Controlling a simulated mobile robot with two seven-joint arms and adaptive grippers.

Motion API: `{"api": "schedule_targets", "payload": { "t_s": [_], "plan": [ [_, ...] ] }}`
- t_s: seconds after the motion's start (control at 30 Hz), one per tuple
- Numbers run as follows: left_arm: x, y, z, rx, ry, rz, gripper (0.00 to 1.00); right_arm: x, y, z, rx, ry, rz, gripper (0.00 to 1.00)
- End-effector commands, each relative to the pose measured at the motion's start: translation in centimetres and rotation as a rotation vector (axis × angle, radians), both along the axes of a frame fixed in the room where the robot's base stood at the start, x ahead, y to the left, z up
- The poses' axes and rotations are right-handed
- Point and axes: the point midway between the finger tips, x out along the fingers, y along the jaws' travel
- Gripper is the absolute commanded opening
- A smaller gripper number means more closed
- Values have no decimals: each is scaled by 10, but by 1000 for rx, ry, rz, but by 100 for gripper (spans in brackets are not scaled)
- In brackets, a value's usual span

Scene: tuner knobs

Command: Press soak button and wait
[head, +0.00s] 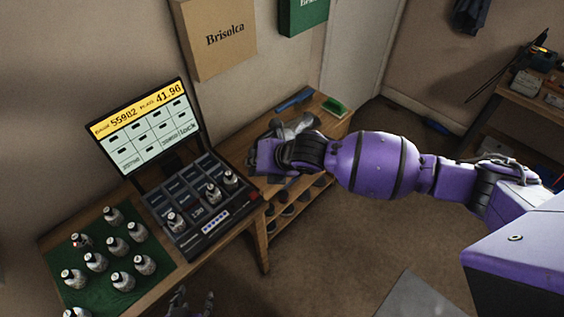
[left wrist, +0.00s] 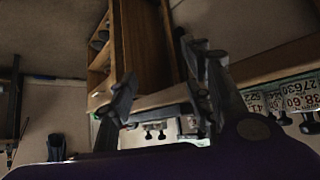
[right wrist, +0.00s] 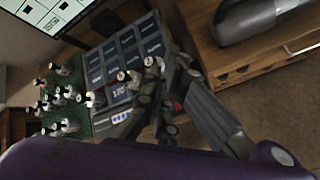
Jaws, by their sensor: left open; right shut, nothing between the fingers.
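The tuner device has an upright lit screen (head: 142,128), with a yellow readout band on top, and a dark panel (head: 180,187) of labelled squares. Three grey, white-topped knobs stand on the panel, one of them near its right side (head: 230,179). A red button (head: 253,196) is at the panel's right corner, partly seen in the right wrist view (right wrist: 178,106); I cannot read a soak label. My right gripper (head: 257,158) is shut and empty, above the panel's right side; its fingertips (right wrist: 162,72) show over the panel. My left gripper (head: 190,302) is open and empty, low at the bottom edge, fingers (left wrist: 165,92) apart.
A green mat (head: 62,262) with several knobs lies left of the panel. A wooden shelf (head: 268,228) with dark items stands to the right. A grey rounded object (right wrist: 250,20) and a green brush (head: 333,107) are on its top. Floor is clear in front.

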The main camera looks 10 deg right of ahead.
Motion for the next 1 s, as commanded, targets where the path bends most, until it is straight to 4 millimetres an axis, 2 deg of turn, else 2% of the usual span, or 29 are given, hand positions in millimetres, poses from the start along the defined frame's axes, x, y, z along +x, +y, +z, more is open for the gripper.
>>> {"api": "schedule_targets", "payload": {
  "t_s": [0.4, 0.5, 0.7, 1.0],
  "plan": [
    [-25, 9, -31, 14, 54, 10, 46, -3, 1, -62, 2, 11, 1, 0],
    [-28, 11, -36, 19, 59, 11, 46, -1, 0, -71, -1, 7, 0, 0],
    [-26, 11, -39, 19, 56, 14, 46, 0, 0, -84, 1, 4, 0, 0],
    [-13, 8, -31, 13, 31, 18, 46, 1, 0, -85, 1, -1, 0, 0]
  ]
}}
